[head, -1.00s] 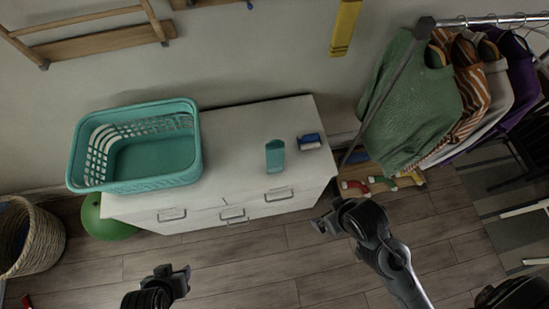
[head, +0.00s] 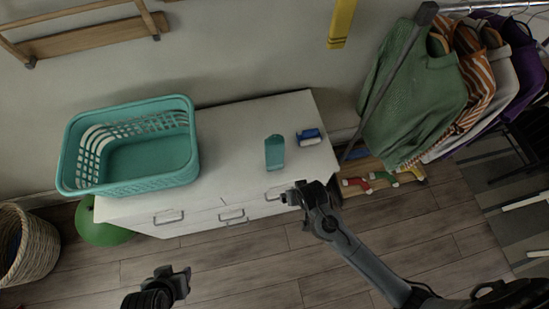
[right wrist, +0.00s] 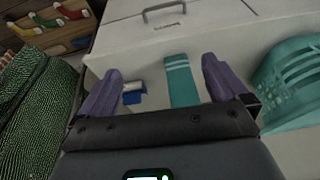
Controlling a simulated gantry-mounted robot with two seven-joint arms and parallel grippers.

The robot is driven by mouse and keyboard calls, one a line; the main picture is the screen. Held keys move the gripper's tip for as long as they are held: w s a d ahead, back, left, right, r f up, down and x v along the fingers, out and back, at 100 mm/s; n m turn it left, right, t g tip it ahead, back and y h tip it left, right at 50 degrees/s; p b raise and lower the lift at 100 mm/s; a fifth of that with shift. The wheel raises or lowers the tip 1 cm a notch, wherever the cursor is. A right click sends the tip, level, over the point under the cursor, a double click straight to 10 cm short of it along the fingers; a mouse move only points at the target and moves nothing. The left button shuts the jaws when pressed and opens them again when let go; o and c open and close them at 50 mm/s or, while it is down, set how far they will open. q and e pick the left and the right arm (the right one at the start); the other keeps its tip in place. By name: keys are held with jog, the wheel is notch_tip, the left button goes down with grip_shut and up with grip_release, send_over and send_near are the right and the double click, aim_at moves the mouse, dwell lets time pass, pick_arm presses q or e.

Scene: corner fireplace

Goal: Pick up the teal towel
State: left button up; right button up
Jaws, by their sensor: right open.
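The teal towel (head: 275,152) lies as a narrow folded strip on top of the white dresser (head: 232,115). In the right wrist view the towel (right wrist: 182,80), with pale stripes near one end, shows between my fingers, beyond them. My right gripper (head: 289,194) is open and empty, at the dresser's front edge and short of the towel; its two purple fingers (right wrist: 161,70) are spread wide. My left gripper (head: 180,279) is low over the floor, away from the dresser, with nothing visible in it; its finger gap is too small to judge.
A teal laundry basket (head: 182,170) stands on the dresser's left part. A small blue-and-white item (head: 309,137) lies just right of the towel. A clothes rack with a green sweater (head: 415,100) stands right of the dresser. A wicker basket (head: 32,250) and green ball (head: 100,228) are at left.

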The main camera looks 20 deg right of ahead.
jog(key=w+t+b, duration=0.1)
jog(key=w+b, duration=0.1)
jog(key=w, duration=0.6)
jog(key=t+b, duration=0.1)
jog(key=t, duration=0.1)
send_near(276, 150)
jog(key=f, duration=0.2)
jog(key=shift+h, duration=0.4)
jog(key=w+f, duration=0.2)
jog(key=w, duration=0.1)
jog(key=shift+w+a+f, duration=0.15)
jog(key=shift+w+f, duration=0.35)
jog(key=shift+f, duration=0.15)
jog(key=shift+w+f, duration=0.3)
jog(key=shift+f, duration=0.4)
jog(key=shift+x, duration=1.9)
pick_arm(q)
notch_tip(276, 150, down, 4)
jog(key=shift+w+a, duration=0.1)
jog(key=shift+a, duration=0.05)
pick_arm(e)
jog(key=shift+s+f, duration=0.1)
jog(key=shift+c, duration=0.2)
jog(key=c, duration=1.4)
